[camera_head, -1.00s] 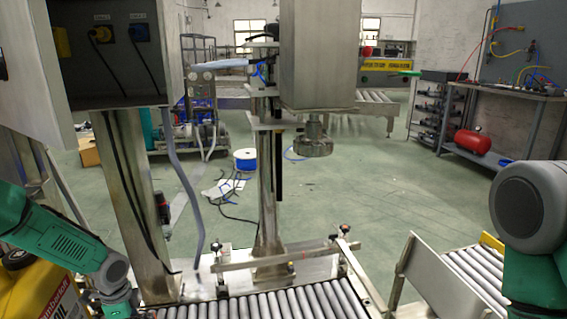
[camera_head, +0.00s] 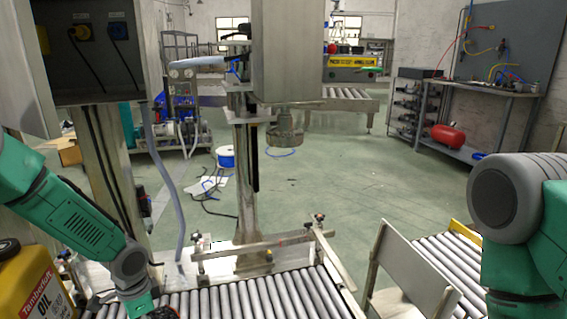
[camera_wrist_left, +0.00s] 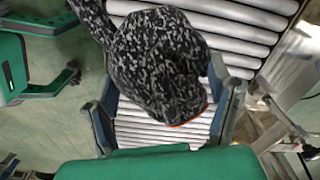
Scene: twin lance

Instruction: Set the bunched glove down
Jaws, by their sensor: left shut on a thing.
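The bunched glove (camera_wrist_left: 158,62) is black and grey speckled with a thin orange edge. In the left wrist view it sits between the fingers of my left gripper (camera_wrist_left: 163,98), which is shut on it. Grey rollers show behind the glove; I cannot tell whether it touches them.
A yellow oil jug (camera_head: 38,285) stands at the lower left, close to my left arm. A metal rail (camera_head: 255,245) runs along the conveyor's far side, with a steel post (camera_head: 247,190) behind it. A second roller conveyor (camera_head: 440,260) with a metal plate lies to the right.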

